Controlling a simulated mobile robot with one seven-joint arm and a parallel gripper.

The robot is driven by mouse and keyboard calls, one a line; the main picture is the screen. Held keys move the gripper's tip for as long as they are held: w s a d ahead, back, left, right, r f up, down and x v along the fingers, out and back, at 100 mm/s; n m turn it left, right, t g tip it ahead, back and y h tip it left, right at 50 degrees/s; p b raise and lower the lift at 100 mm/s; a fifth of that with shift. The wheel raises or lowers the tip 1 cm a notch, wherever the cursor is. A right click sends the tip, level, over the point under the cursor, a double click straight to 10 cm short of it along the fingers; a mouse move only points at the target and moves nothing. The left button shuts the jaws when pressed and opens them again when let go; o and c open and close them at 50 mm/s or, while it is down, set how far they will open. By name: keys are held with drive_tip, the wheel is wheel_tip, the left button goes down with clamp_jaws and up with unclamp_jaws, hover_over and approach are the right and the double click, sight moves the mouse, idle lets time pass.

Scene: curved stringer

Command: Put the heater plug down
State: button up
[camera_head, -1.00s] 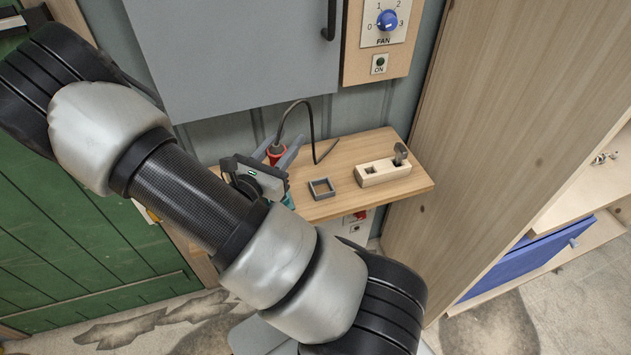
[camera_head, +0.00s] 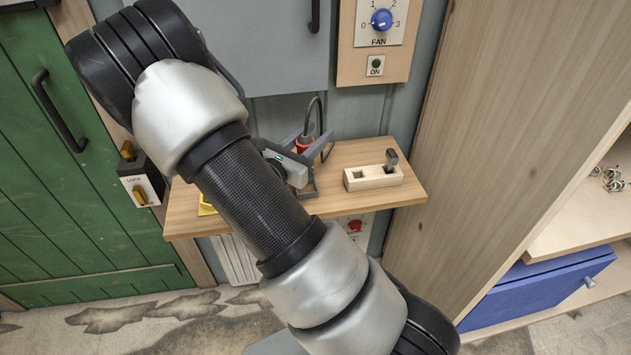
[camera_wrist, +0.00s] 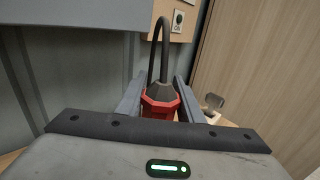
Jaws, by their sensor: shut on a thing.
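The heater plug (camera_head: 306,144) is red with a dark grey top, and a black cable loops up from it. My gripper (camera_head: 311,146) is shut on the plug, with one grey finger on each side. The wrist view also shows the plug (camera_wrist: 159,105) upright between the two fingers. In the head view the plug is over the wooden shelf (camera_head: 352,152); whether its underside touches the shelf cannot be told.
A pale wooden block (camera_head: 372,179) with a dark upright piece (camera_head: 391,159) stands to the right on the shelf. A grey cabinet (camera_head: 270,45) hangs above. A tall wooden panel (camera_head: 480,130) bounds the right side.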

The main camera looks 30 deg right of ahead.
wheel_tip(320, 180, down, 8)
drive_tip(key=shift+f+b, duration=0.1)
drive_tip(key=shift+b, duration=0.8)
drive_tip(key=o, duration=1.1)
drive_tip(key=shift+f, duration=0.1)
drive_tip(key=shift+o, duration=0.2)
